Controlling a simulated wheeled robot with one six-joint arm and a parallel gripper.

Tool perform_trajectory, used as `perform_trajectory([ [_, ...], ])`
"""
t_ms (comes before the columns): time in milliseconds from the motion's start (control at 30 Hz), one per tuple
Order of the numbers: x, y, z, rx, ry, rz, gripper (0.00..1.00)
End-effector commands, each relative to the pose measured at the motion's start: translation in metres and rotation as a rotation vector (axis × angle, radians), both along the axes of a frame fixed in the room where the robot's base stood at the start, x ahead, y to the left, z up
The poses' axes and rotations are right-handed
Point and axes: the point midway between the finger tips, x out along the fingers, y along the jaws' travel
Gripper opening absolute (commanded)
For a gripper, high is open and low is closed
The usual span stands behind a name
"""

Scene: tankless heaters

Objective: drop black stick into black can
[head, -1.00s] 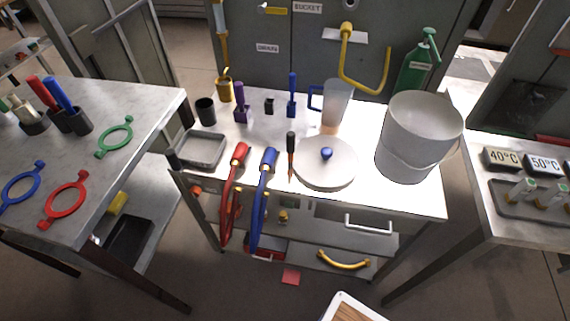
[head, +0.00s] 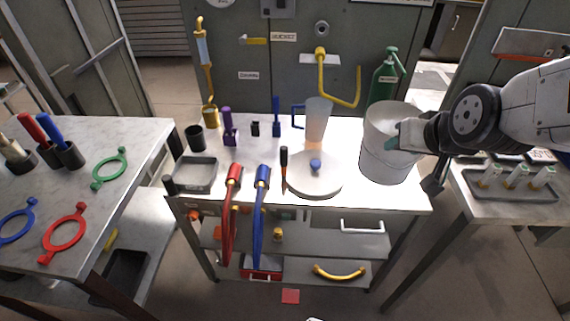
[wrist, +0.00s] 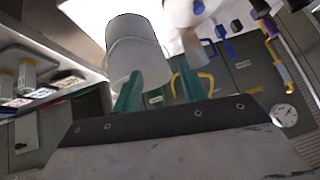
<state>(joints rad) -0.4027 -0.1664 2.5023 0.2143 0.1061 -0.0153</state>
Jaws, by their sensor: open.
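The black can (head: 195,138) stands upright and open at the back left of the middle cart's white top. A short dark cylinder, likely the black stick (head: 169,185), is at the cart's front left corner; how it rests is unclear. My gripper (head: 396,142) is in front of the white bucket at the right, far from both. In the wrist view its two green fingers (wrist: 160,88) are apart with nothing between them.
A grey tray (head: 195,174) lies between can and cylinder. A black-handled screwdriver (head: 284,168), round lid (head: 315,180), pitcher (head: 317,122) and white bucket (head: 375,160) crowd the top. Red (head: 229,215) and blue (head: 259,220) handled tools hang over the front edge.

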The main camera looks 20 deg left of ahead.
Motion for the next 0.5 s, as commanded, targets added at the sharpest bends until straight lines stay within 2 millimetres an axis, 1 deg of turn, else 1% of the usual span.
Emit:
perform_trajectory([
  [33, 0.011, 0.026, -0.016, 0.015, -0.042, 0.019, 0.42],
  [133, 0.029, 0.073, -0.038, 0.060, -0.165, 0.039, 0.42],
  [200, 0.036, 0.103, -0.055, 0.084, -0.251, 0.050, 0.42],
  [233, 0.037, 0.116, -0.062, 0.094, -0.290, 0.056, 0.42],
  [300, 0.036, 0.143, -0.078, 0.115, -0.381, 0.067, 0.42],
  [367, 0.031, 0.163, -0.091, 0.131, -0.460, 0.078, 0.42],
  [400, 0.027, 0.175, -0.100, 0.140, -0.513, 0.085, 0.42],
  [500, 0.010, 0.198, -0.116, 0.160, -0.634, 0.108, 0.42],
])
